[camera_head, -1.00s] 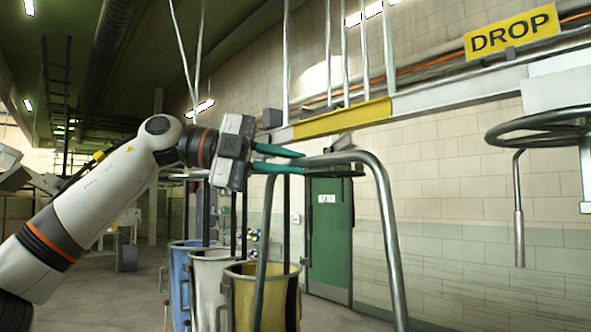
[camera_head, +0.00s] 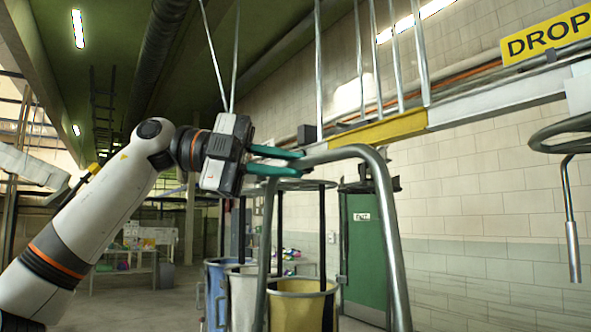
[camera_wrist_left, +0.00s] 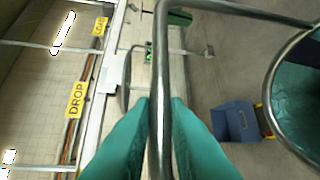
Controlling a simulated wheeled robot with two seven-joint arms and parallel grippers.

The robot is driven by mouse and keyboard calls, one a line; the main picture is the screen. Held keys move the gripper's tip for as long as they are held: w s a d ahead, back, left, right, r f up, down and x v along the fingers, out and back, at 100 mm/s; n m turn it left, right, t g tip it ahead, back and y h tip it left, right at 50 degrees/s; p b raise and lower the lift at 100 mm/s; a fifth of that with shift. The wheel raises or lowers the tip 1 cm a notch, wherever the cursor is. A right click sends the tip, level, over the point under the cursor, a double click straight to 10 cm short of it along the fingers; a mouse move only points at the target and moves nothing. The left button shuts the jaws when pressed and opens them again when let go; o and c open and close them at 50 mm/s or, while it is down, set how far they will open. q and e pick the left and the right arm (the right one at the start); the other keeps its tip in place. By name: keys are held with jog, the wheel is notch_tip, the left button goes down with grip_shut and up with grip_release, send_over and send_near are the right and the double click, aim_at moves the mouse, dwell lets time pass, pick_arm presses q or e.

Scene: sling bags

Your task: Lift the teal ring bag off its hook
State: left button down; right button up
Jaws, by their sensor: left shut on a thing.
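My left gripper (camera_head: 300,162) has teal fingers and is shut on a bent grey metal bail (camera_head: 378,190), at the left end of its top bar in the head view. In the left wrist view the fingers (camera_wrist_left: 160,105) clamp the bail's tube (camera_wrist_left: 160,60) between them. The teal ring bag shows at the right edge of the left wrist view, as a metal ring (camera_wrist_left: 275,120) with teal cloth (camera_wrist_left: 300,100) inside. The bag body is out of the head view, below its frame. I cannot make out its hook. My right gripper is not in view.
Blue (camera_head: 215,285), white (camera_head: 242,300) and yellow (camera_head: 300,305) bags hang behind the bail. An overhead rail with a yellow section (camera_head: 380,130) runs toward a DROP sign (camera_head: 545,36). A metal hook (camera_head: 570,220) hangs at the right. A green door (camera_head: 362,245) stands behind.

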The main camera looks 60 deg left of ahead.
pick_arm(q)
jog(key=shift+s+d+r+b, duration=0.1)
jog(key=shift+s+b, duration=0.05)
jog(key=shift+s, duration=0.75)
jog(key=shift+s+d+b, duration=0.1)
jog(key=shift+s+b, duration=0.05)
jog(key=shift+s, duration=0.75)
jog(key=shift+w, duration=0.15)
